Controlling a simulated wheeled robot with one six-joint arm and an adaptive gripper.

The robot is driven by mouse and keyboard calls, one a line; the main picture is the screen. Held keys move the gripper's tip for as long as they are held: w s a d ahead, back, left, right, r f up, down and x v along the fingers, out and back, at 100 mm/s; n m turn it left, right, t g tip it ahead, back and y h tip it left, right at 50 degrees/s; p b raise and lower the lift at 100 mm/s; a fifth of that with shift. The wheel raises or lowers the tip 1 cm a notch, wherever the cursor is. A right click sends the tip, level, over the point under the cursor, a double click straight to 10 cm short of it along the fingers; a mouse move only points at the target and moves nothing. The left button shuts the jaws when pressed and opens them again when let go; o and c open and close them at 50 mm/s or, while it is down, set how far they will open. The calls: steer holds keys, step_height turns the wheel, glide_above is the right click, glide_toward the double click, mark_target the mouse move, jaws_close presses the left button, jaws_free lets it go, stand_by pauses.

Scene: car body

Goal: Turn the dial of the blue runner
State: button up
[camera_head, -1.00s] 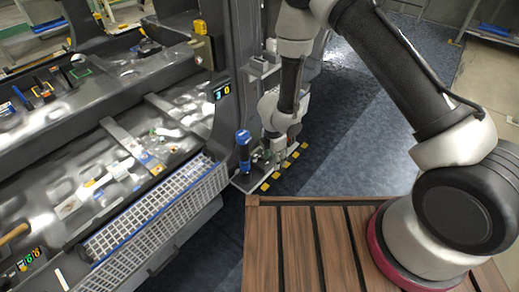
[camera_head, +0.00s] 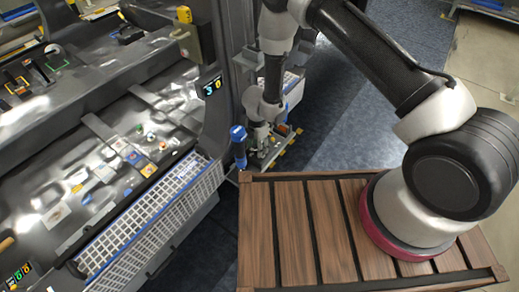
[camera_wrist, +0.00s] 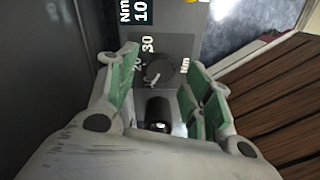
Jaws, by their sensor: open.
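In the head view a blue-topped tool (camera_head: 238,140), which looks like the blue runner, stands upright on a small ledge beside the car body. My gripper (camera_head: 262,138) is just right of it, small and partly hidden by its own wrist. In the wrist view my gripper (camera_wrist: 165,85) is open, its green-padded fingers apart on either side of a dark round dial (camera_wrist: 159,71). The dial has a light pointer mark and a scale with 20, 30 and Nm. A dark cylinder with a bright end (camera_wrist: 158,112) lies below it between the fingers. I cannot tell whether the fingers touch the dial.
The grey car body (camera_head: 130,75) fills the left, with a white mesh basket (camera_head: 160,215) along its edge. A lit display (camera_head: 212,87) is on its pillar. Blue-grey floor (camera_head: 350,125) is clear behind my arm. A label reading Nm 10 (camera_wrist: 138,12) is above the dial.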

steer(key=shift+f, duration=0.75)
steer(key=c, duration=1)
steer(key=shift+m, duration=0.8)
steer(key=o, duration=1)
